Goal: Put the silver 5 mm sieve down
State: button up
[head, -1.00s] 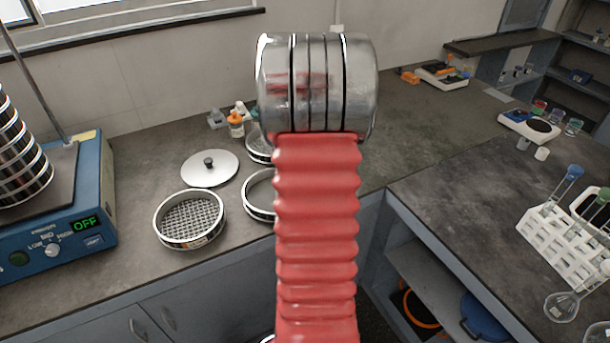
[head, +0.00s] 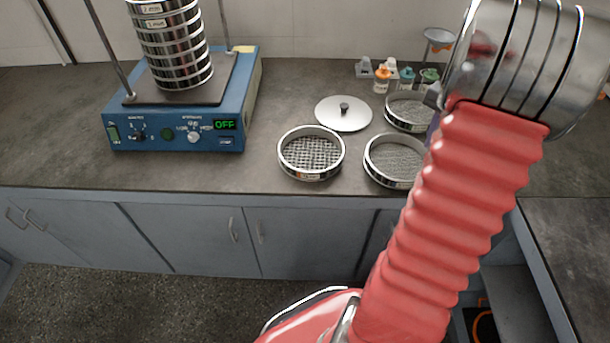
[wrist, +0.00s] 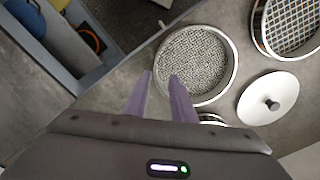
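A silver sieve (head: 393,183) lies flat on the bench, partly hidden by my arm in the head view; it fills the middle of the wrist view (wrist: 231,76). My gripper (wrist: 161,76) has its two purple fingers apart, with a clear gap between the tips. The tips are at the sieve's near-left rim in the wrist view, apparently one on each side of it; I cannot tell whether they touch. A coarser silver sieve (head: 311,177) lies to its left, also in the wrist view (wrist: 256,33). I cannot read the size labels.
A metal lid (head: 328,118) and another sieve (head: 391,119) lie behind. A blue shaker (head: 180,126) with a sieve stack (head: 172,45) stands left, its display reading OFF. Small bottles (head: 382,80) stand at the back. Bench is clear between shaker and coarse sieve.

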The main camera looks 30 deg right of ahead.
jog(key=w+a+r+n+t, duration=0.1)
jog(key=w+a+r+n, duration=0.15)
jog(key=a, duration=0.55)
jog(key=w+a+r+n+t+h, duration=0.15)
jog(key=a+r, duration=0.25)
jog(key=a, duration=0.4)
jog(key=w+a+r+n, duration=0.2)
jog(key=a+r+n, duration=0.15)
jog(key=a, duration=0.45)
jog(key=s+a+n+t, duration=0.1)
jog(key=s+a+n, duration=0.2)
jog(key=a, duration=0.7)
jog(key=s+a+n+t+y, duration=0.1)
jog(key=s+a+n, duration=0.3)
jog(key=a, duration=0.6)
jog(key=shift+s+a+r+t, duration=0.35)
jog(key=shift+s+r+t, duration=0.1)
jog(key=shift+s+t, duration=0.15)
jog(key=shift+o, duration=1.1)
jog(key=shift+y, duration=0.25)
